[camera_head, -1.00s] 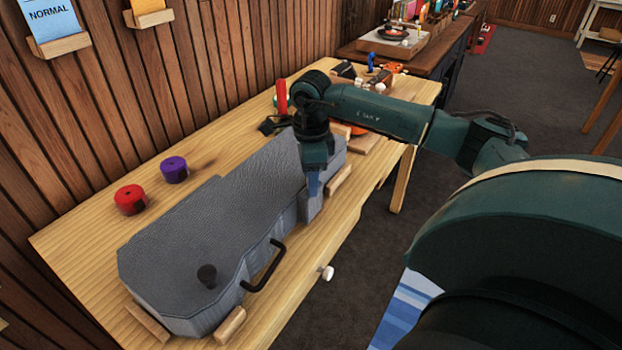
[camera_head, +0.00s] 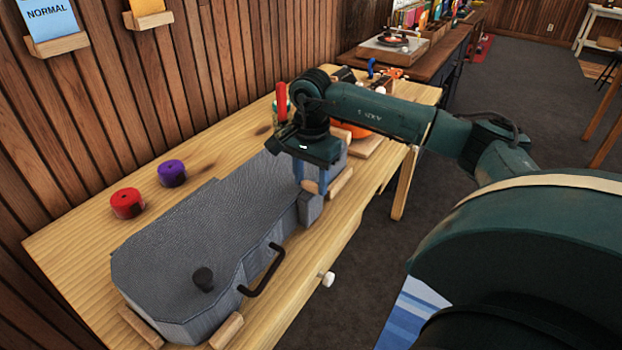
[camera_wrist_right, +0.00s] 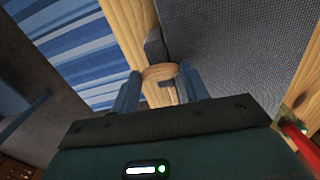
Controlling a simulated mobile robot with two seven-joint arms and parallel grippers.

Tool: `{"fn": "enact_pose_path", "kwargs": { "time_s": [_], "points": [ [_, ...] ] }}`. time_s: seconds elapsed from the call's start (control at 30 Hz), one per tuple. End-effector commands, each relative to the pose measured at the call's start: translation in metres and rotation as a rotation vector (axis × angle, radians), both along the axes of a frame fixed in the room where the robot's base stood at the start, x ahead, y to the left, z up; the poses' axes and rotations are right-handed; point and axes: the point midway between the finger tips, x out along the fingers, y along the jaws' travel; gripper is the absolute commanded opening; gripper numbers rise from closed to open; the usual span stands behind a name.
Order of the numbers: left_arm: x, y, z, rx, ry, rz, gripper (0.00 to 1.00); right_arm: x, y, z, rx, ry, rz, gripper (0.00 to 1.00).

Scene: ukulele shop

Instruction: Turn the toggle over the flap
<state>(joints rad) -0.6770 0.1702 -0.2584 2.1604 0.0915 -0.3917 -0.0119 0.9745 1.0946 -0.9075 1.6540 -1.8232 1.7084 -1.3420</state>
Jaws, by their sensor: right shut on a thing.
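The grey instrument case (camera_head: 215,240) lies on the wooden table. A small grey block like a flap (camera_head: 310,207) is on its front side; a dark piece beside the case in the wrist view (camera_wrist_right: 155,47) looks like the same part. I cannot tell for certain that this is the toggle. My left gripper is out of view.
A black handle (camera_head: 263,272) sticks out from the case front and a dark knob (camera_head: 203,280) stands on its wide end. Wooden blocks (camera_head: 228,330) sit around the case. Red (camera_head: 127,203) and purple (camera_head: 172,173) rolls stand behind it. A white drawer knob (camera_head: 328,279) juts from the table front.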

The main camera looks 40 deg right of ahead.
Motion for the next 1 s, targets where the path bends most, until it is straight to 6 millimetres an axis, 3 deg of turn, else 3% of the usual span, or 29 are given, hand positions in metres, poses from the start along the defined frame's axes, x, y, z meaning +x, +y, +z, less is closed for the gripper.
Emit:
{"fn": "enact_pose_path", "kwargs": {
  "time_s": [0.7, 0.73, 1.0],
  "points": [
    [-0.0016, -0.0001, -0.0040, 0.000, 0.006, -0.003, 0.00, 0.0001, 0.0006, 0.0004, 0.002, -0.001, 0.076, 0.23],
    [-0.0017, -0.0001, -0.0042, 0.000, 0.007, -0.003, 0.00, 0.0000, 0.0007, 0.0004, 0.002, -0.001, 0.076, 0.47],
    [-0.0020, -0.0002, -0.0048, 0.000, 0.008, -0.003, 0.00, 0.0001, 0.0004, 0.0002, 0.001, -0.001, 0.074, 0.67]
  ]
}}
